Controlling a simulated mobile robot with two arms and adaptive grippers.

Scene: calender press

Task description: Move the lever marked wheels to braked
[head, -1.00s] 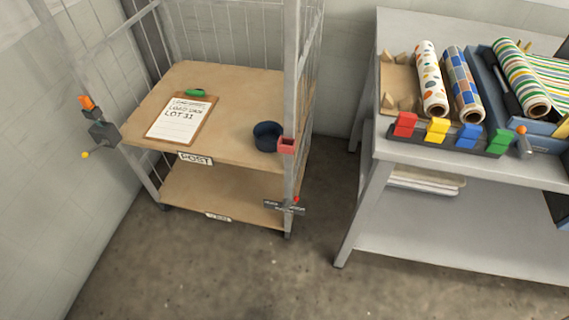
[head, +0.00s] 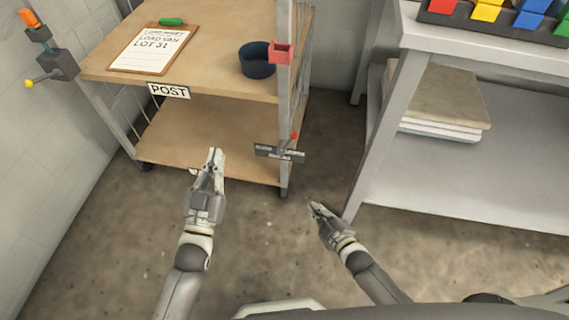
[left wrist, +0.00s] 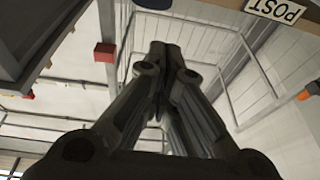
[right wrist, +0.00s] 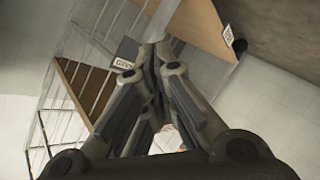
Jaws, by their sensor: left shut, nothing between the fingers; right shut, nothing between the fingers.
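A small dark plate with white lettering (head: 279,153) sits low on the cart's front right post, its words too small to read surely. A lever with a red knob (head: 294,136) rises from it, tilted to the right. A dark plate with part of a word (right wrist: 126,53) shows beyond the fingers in the right wrist view. My left gripper (head: 215,156) is shut and empty, in front of the lower shelf, left of the plate and apart from it. My right gripper (head: 314,207) is shut and empty, below and right of the plate, apart from it.
The cart's upper shelf (head: 205,77) holds a clipboard (head: 150,48) and a dark blue cup (head: 257,60). A red holder (head: 281,52) is on the right post. A grey table (head: 440,190) stands right, with open floor between.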

